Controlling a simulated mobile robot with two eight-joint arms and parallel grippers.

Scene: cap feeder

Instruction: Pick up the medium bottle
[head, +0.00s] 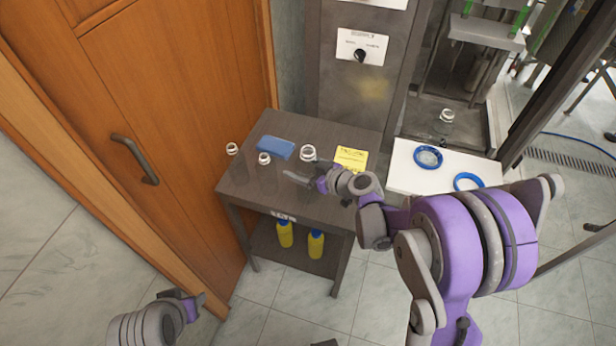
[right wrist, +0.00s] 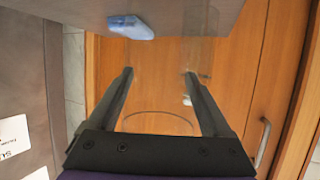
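Three clear bottles with white necks stand on the dark table (head: 262,196): a left bottle (head: 232,149), a middle bottle (head: 264,158) and a right bottle (head: 307,152), whose neck looks widest. Which is the medium one is hard to tell. My right gripper (head: 306,177) is low beside the right bottle, partly hiding its body. In the right wrist view its two fingers (right wrist: 160,85) are apart, with a faint curved transparent outline between them; contact cannot be seen. My left gripper (head: 190,301) is at the bottom left, away from the table; its fingers are unclear.
A blue sponge (head: 275,148) and a yellow note (head: 351,158) lie on the table. Yellow bottles (head: 285,234) stand on the lower shelf. A wooden door (head: 180,90) is left. A white platform (head: 404,176) with blue rings and a grey machine are right.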

